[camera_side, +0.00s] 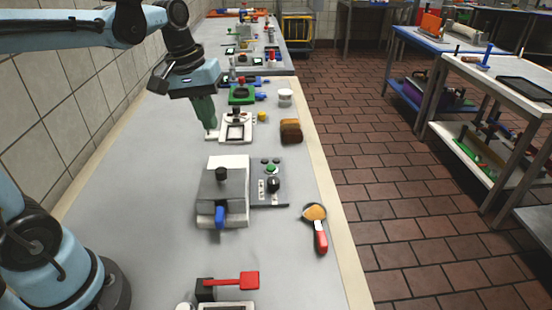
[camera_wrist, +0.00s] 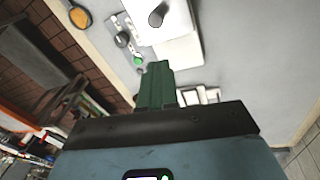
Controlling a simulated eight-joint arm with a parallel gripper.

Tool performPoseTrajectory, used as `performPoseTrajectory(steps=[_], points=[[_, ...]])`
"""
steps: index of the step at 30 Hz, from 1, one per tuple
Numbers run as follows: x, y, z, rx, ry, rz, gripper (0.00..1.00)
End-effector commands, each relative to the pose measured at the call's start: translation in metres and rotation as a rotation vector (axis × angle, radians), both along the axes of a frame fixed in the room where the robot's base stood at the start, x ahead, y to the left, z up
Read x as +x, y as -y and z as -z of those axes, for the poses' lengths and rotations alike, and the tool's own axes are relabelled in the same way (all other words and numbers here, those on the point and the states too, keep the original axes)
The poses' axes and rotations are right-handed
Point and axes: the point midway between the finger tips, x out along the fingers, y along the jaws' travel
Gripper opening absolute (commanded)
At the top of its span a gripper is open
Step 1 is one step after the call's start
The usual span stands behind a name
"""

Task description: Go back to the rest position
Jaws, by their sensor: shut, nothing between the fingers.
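My gripper (camera_side: 210,132) is in the side view, over the grey counter (camera_side: 150,190) at the back left. Its green fingers are together with nothing between them, pointing down just left of a small white scale-like device (camera_side: 236,126). I cannot tell whether the fingertips touch the device or the counter. In the wrist view the closed green fingers (camera_wrist: 157,68) show in front of a white slab and part of the grey machine.
A grey press-like machine (camera_side: 222,200) with a blue handle stands mid-counter beside a control panel (camera_side: 270,183). The left counter strip is clear.

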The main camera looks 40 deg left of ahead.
Motion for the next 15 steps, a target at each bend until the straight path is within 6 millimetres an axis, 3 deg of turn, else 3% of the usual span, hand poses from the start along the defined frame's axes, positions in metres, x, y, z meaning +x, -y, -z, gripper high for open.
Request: performPoseTrajectory(steps=[9,15], points=[[-0.041,0.031,0.026,0.190,0.296,0.327,0.00],[-0.054,0.041,0.042,0.283,0.427,0.468,0.00]])
